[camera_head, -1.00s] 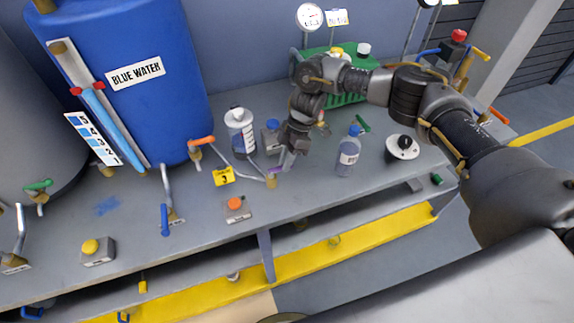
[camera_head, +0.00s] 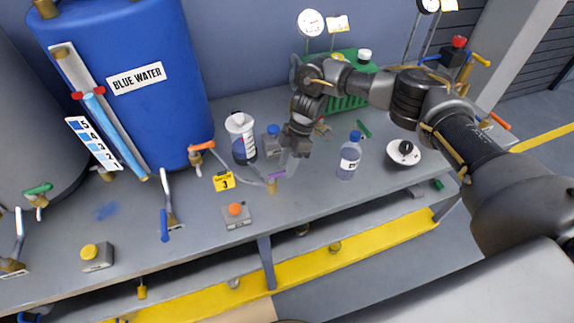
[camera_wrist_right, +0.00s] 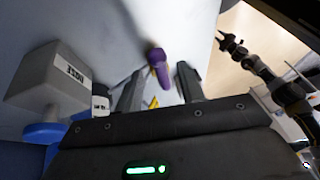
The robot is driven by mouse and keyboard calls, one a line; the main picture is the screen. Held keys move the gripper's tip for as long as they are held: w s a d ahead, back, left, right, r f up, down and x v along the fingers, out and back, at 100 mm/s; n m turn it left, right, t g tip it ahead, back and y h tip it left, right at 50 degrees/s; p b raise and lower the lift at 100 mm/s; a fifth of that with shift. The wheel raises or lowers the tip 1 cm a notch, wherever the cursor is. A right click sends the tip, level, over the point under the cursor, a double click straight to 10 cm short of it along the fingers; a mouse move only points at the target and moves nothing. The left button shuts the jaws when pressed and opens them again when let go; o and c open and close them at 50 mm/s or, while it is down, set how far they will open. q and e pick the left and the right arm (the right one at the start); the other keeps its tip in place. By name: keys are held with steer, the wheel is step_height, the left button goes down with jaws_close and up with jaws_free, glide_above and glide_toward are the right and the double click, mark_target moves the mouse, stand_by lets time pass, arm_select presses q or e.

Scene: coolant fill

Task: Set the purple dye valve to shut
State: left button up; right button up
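The purple dye valve handle (camera_head: 277,176) shows as a short bar at the front end of a thin pipe, beside the yellow tag. In the right wrist view the purple handle (camera_wrist_right: 158,65) stands between and just beyond the two fingers. My right gripper (camera_head: 286,166) comes down over the bench close to the handle. In the wrist view its fingers (camera_wrist_right: 160,88) are apart with nothing held; I cannot tell whether one touches the handle. A dark arm, probably my left, shows at the right of the wrist view; its gripper (camera_wrist_right: 228,43) is too small to read.
An orange-button box (camera_head: 236,214) sits in front of the valve. A measuring jug (camera_head: 243,140) and a capped bottle (camera_head: 349,158) stand either side of my gripper. A grey box (camera_wrist_right: 52,80) is left in the wrist view. The blue tank (camera_head: 140,110) stands behind left.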

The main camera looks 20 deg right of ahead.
steer(key=b+v, duration=0.2)
steer(key=v, duration=0.8)
